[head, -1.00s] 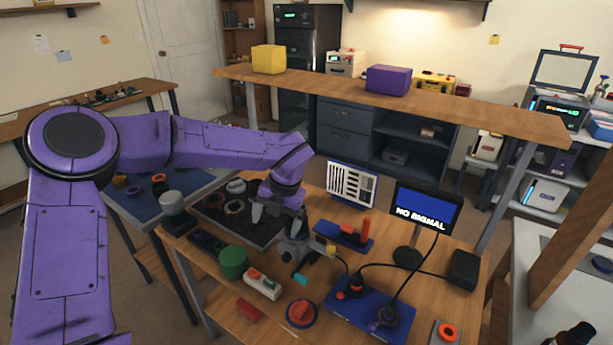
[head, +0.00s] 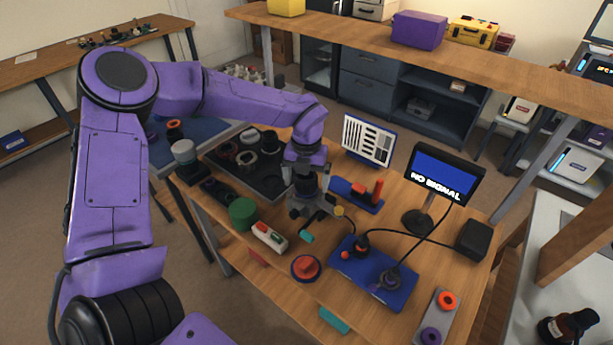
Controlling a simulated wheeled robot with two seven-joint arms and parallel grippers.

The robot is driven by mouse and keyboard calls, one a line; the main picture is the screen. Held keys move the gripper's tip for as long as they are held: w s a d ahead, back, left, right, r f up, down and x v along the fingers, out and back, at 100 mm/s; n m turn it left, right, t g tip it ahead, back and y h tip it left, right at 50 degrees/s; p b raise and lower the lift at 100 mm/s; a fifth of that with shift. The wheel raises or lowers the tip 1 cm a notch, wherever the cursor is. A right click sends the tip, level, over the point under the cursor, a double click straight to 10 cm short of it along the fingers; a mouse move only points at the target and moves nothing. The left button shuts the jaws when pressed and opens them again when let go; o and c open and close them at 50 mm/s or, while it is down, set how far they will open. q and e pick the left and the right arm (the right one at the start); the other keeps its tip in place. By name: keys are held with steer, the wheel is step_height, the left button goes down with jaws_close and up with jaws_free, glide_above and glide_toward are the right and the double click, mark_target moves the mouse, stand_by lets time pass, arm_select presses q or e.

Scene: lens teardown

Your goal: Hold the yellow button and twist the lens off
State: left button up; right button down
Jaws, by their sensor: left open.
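A grey device (head: 303,208) stands on the wooden workbench in the middle of the head view, with a dark round lens (head: 308,184) standing up from its top. A small yellow button (head: 339,211) shows at its right side. My left gripper (head: 306,192) points down over the device with its fingers open, one on each side of the lens. I cannot tell whether the fingers touch the lens. The gripper body hides the top of the lens. My right gripper is not in view.
A red knob (head: 306,267) and a cabled blue board (head: 372,274) lie in front. A monitor (head: 444,174) stands at right. A dark tray (head: 270,182) lies behind left.

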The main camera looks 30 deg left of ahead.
arm_select(q)
steer(key=shift+s, duration=0.2)
steer(key=shift+w, duration=0.1)
steer(key=c, duration=1.3)
steer(key=shift+f+n+b, duration=0.15)
steer(key=shift+n+b, duration=0.6)
steer(key=shift+n, duration=0.55)
steer(key=shift+r, duration=0.2)
steer(key=shift+f, duration=0.1)
steer(key=shift+n+b, duration=0.5)
steer(key=shift+b, duration=0.15)
steer(key=shift+r+p, duration=0.25)
steer(key=shift+p, duration=0.1)
steer(key=shift+r+p, duration=0.6)
steer(key=shift+r, duration=0.25)
